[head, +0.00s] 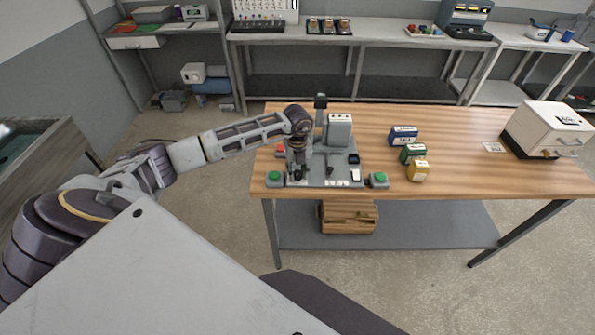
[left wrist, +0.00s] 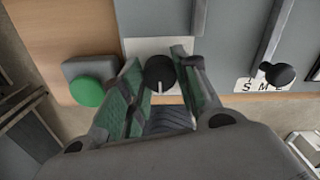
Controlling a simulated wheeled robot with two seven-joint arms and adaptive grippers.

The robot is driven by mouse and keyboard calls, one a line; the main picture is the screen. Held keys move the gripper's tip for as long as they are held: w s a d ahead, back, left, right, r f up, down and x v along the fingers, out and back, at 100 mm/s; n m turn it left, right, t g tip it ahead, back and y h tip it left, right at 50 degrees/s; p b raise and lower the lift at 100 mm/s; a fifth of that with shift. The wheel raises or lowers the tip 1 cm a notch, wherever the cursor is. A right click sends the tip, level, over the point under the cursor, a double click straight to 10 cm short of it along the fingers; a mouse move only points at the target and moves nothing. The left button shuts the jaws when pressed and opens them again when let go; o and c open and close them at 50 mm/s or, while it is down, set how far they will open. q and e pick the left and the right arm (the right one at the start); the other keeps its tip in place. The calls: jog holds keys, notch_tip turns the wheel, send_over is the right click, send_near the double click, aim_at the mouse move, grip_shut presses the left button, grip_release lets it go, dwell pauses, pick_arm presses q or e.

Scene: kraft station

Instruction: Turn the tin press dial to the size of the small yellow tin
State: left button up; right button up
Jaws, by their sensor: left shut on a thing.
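The tin press (head: 338,135) stands near the left end of the wooden table, with a green button at each front corner. My left gripper (head: 297,174) reaches down over its front left part. In the left wrist view its green-padded fingers (left wrist: 160,68) are shut around a round black dial (left wrist: 159,74). A white pointer line on the dial points toward the bottom of that view. The plate marks around the dial are too small or hidden to read. The small yellow tin (head: 417,171) stands on the table right of the press. My right gripper is not in view.
A green tin (head: 413,153) and a larger blue tin (head: 403,135) stand behind the yellow one. A lever with a black knob (left wrist: 280,73) lies beside an S, M, L card (left wrist: 262,85). A green button (left wrist: 87,91) is close to my left fingers. A white box (head: 548,128) stands far right.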

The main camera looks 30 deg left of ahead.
pick_arm(q)
jog(key=m+b, duration=0.4)
jog(key=m, duration=0.1)
jog(key=shift+f, duration=0.1)
jog(key=m+b, duration=0.4)
jog(key=m, duration=0.1)
jog(key=shift+m, duration=0.8)
jog(key=shift+r+b, duration=0.2)
jog(key=shift+b, duration=0.1)
jog(key=o, duration=0.8)
jog(key=shift+c, duration=0.2)
jog(key=shift+o, duration=1.4)
